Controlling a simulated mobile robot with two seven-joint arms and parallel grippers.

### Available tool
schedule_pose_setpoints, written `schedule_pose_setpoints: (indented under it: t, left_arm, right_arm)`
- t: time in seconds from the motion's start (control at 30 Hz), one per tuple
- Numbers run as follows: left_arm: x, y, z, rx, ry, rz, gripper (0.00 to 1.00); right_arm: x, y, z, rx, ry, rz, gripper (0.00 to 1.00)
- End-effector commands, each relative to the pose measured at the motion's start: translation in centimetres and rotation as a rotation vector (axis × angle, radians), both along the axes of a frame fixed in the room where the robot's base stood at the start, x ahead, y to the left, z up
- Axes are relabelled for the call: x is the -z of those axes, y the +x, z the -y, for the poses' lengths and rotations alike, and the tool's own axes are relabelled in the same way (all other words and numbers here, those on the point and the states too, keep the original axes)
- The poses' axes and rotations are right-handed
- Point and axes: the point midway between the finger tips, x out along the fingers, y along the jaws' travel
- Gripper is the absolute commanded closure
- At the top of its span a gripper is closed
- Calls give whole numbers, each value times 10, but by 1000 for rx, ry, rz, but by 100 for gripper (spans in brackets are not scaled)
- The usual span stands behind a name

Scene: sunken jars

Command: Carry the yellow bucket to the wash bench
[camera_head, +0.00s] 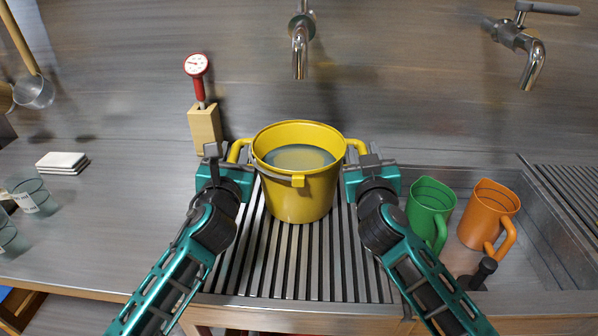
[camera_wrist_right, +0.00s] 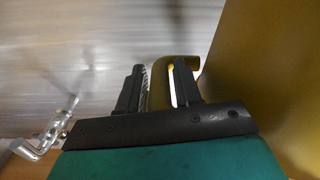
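The yellow bucket (camera_head: 300,195) stands upright on, or just above, a slatted drain rack (camera_head: 320,262), below a wall tap. It holds greyish-green liquid and has a side handle on each side. My left gripper (camera_head: 232,160) is at its left handle and appears closed on it, with the fingertips partly hidden. My right gripper (camera_head: 359,158) is at the right handle. I cannot tell which surface is the wash bench.
A green jug (camera_head: 430,205) and an orange jug (camera_head: 488,212) stand in the sunken basin at right. A red dial gauge (camera_head: 197,68) rises from a wooden block (camera_head: 205,128). White tiles (camera_head: 62,162) and glasses (camera_head: 35,196) sit left. The left counter's middle is clear.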

Motion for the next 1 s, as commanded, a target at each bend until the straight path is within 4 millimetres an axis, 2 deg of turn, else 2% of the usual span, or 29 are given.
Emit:
schedule_pose_setpoints:
  t: [0.17,0.53,1.0]
  left_arm:
    - [0,0,0,0,0,0,66]
    - [0,0,0,0,0,0,100]
    - [0,0,0,0,0,-1,100]
  right_arm:
    - [0,0,0,0,1,0,66]
    - [0,0,0,0,1,0,100]
    - [0,0,0,0,1,0,100]
